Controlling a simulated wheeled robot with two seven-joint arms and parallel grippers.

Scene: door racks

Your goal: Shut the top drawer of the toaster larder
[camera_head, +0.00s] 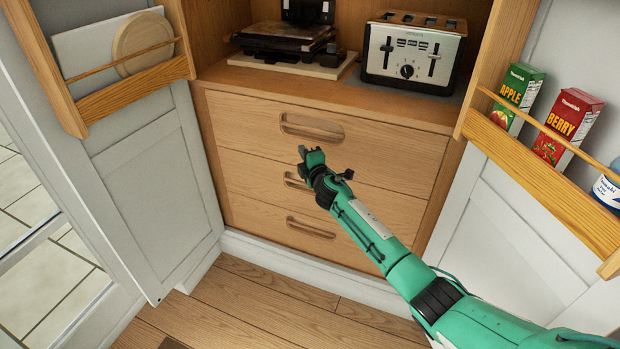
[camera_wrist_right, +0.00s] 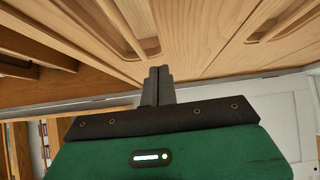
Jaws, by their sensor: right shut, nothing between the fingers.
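The larder holds a silver and black toaster (camera_head: 412,55) above a stack of wooden drawers. The top drawer (camera_head: 385,145) has a recessed wooden handle (camera_head: 312,127) and looks flush or nearly flush with the frame; I cannot tell if a small gap remains. My right gripper (camera_head: 303,158) is in front of the drawers, below the top handle and just above the middle drawer's handle. In the right wrist view its fingers (camera_wrist_right: 157,86) are together and empty, close to the wooden drawer fronts; touching cannot be told. My left gripper is out of view.
Open larder doors flank the drawers. The left door's wooden rack (camera_head: 135,95) holds round and flat boards; the right door's rack (camera_head: 540,175) holds an apple box (camera_head: 518,95), a berry box (camera_head: 567,127) and a can. A dark appliance (camera_head: 285,35) stands beside the toaster. Wooden floor (camera_head: 250,300) is clear.

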